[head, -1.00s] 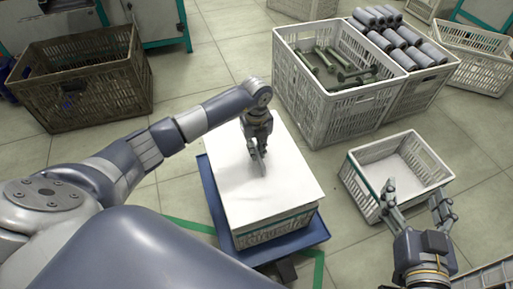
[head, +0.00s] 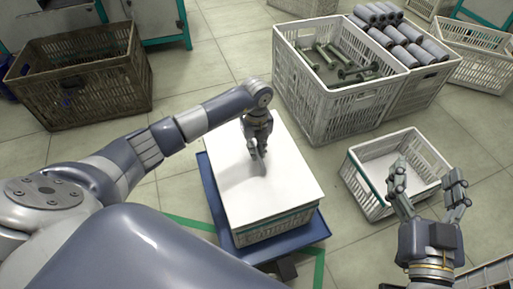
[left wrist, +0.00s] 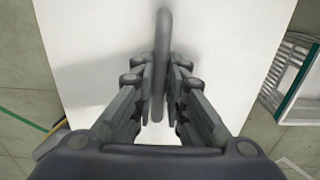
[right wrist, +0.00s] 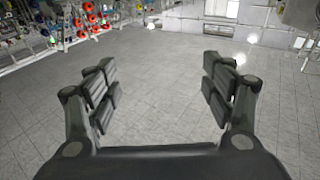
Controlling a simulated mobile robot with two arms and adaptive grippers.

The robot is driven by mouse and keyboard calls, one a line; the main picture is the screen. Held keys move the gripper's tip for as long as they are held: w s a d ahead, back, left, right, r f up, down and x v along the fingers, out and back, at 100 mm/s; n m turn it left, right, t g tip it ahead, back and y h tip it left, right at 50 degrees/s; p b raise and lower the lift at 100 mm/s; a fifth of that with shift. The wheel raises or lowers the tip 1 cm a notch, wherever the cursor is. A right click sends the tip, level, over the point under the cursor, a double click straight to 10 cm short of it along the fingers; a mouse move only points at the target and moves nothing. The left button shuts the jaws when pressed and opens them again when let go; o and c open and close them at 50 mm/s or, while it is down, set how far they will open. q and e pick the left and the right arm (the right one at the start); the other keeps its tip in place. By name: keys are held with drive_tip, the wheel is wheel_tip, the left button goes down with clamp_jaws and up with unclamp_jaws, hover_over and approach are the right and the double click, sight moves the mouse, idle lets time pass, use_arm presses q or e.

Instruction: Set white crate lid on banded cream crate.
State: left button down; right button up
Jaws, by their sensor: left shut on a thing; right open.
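The white crate lid (head: 285,185) lies flat over a cream crate with a teal band (head: 280,225), which stands on a blue base. The lid covers the crate's top; I cannot tell whether it rests fully on the rim. My left gripper (head: 257,152) points down over the lid's middle. In the left wrist view, its fingers (left wrist: 161,90) are shut on the lid's upright grey handle (left wrist: 162,50). My right gripper (head: 428,185) is open and empty, in front of a small open crate; its spread fingers also show in the right wrist view (right wrist: 160,90).
The small white crate with a teal stripe (head: 357,184) stands open to the right. Large white crates hold metal parts (head: 340,62) and grey rolls (head: 400,40) behind. A brown crate (head: 95,92) stands at left. The blue base (head: 213,205) rests on tiled floor.

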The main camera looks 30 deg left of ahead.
use_arm(q)
drive_tip(key=shift+f+b, duration=0.45)
drive_tip(key=shift+f, duration=0.75)
use_arm(e)
wheel_tip(320, 180, up, 7)
drive_tip(key=s+t+y, duration=0.1)
drive_tip(key=t, duration=0.2)
drive_tip(key=shift+s+a+f+t, duration=0.2)
drive_tip(key=shift+s+a+t, duration=0.1)
drive_tip(key=shift+s+t, duration=0.1)
use_arm(q)
drive_tip(key=c, duration=1.5)
unclamp_jaws()
drive_tip(key=shift+c, duration=0.2)
use_arm(e)
drive_tip(key=shift+d, duration=0.1)
drive_tip(key=shift+r, duration=0.1)
